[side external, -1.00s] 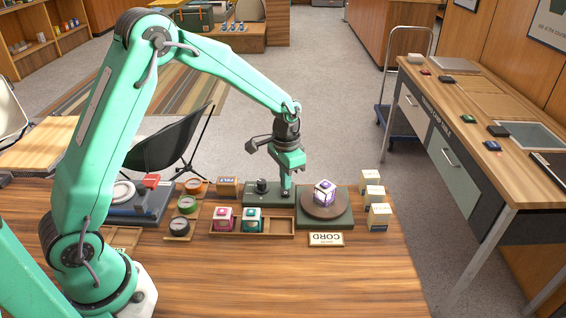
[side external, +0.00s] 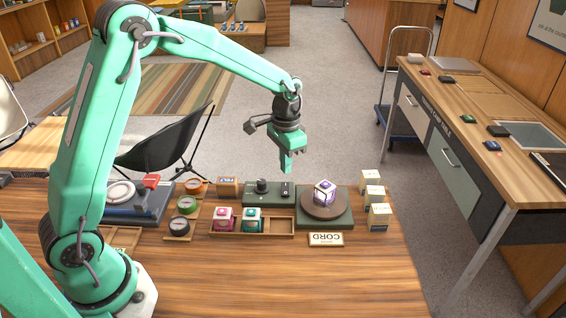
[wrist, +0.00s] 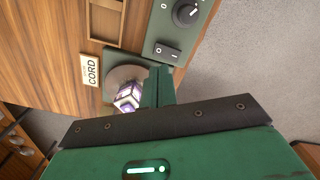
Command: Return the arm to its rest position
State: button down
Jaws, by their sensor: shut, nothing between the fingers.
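My gripper (side external: 287,168) is a green two-finger gripper with its fingers together. It hangs empty in the air above the far edge of the wooden table, over the control box (side external: 268,193) with its black knob and rocker switch. In the wrist view my gripper (wrist: 161,72) points past the rocker switch (wrist: 168,50), with its fingers partly covering the round turntable. My arm is bent, reaching out from the left of the side view.
A purple and white box (side external: 324,192) sits on a brown turntable (side external: 316,210). A wooden tray (side external: 279,228) holds a pink and a teal box. White cartons (side external: 380,216) stand right, and tape rolls (side external: 187,205) left. The front of the table is clear.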

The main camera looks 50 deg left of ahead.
jog(key=shift+r, duration=0.15)
jog(key=s+r+n+t, duration=0.1)
jog(key=s+r+t, duration=0.1)
jog(key=s+r, duration=0.85)
jog(key=s+r+n+t, duration=0.1)
jog(key=s+r, duration=0.1)
jog(key=s, duration=0.5)
jog(key=s+a+r+n+t, duration=0.1)
jog(key=s+t, duration=0.1)
jog(key=s, duration=0.5)
jog(key=shift+s+a+r+t, duration=0.15)
jog(key=shift+s+r+t, duration=0.15)
jog(key=shift+r, duration=0.05)
dwell(0.6)
